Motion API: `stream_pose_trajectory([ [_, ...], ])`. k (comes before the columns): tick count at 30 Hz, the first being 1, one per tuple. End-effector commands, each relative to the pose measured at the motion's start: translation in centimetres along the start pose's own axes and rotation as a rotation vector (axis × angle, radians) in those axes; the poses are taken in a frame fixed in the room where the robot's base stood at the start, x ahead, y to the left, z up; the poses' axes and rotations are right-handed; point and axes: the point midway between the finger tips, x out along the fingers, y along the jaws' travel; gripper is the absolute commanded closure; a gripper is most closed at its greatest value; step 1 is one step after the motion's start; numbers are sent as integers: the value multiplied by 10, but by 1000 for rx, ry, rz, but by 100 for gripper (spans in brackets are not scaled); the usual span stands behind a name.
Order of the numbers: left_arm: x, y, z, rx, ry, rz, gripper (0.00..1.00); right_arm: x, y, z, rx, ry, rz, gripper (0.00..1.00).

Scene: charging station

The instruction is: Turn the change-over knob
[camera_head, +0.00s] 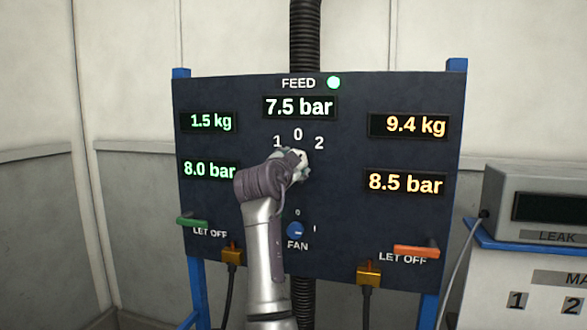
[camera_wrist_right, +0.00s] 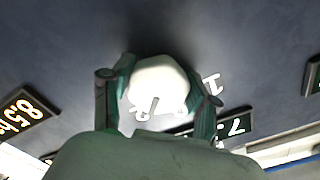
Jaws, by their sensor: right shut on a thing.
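The change-over knob (camera_wrist_right: 158,82) is white and sits on the dark panel (camera_head: 345,215), below the marks 1, 0 and 2. In the right wrist view it lies between the two green fingers of my right gripper (camera_wrist_right: 160,92). In the head view my right gripper (camera_head: 298,163) is at the knob, shut on it, and its wrist and fingers hide most of it. A short dark line shows on the knob's face. My left gripper is not in view.
The panel has a green feed lamp (camera_head: 334,82), a 7.5 bar display (camera_head: 299,107), a blue fan knob (camera_head: 295,229), a green let-off lever (camera_head: 192,222) and an orange one (camera_head: 416,251). A grey leak device (camera_head: 540,200) stands at the right.

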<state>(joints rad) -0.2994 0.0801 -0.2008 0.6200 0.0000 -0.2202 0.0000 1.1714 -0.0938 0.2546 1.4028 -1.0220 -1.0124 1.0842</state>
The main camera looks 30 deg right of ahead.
Motion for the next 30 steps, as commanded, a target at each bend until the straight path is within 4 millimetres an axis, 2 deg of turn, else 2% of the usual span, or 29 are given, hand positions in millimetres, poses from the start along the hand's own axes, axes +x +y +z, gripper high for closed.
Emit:
stream_pose_trajectory([
  [17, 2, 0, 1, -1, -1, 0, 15, 0, -1, -1, 38, 1, -2, 75],
  [18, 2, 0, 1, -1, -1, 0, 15, 0, -1, -1, 38, 1, -2, 39],
  [22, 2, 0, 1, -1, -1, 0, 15, 0, -1, -1, 37, 1, -2, 17],
  [23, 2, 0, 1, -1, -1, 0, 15, 0, -1, -1, 36, 1, -2, 15],
  [30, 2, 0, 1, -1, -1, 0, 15, 0, -1, 0, 34, 1, -1, 15],
])
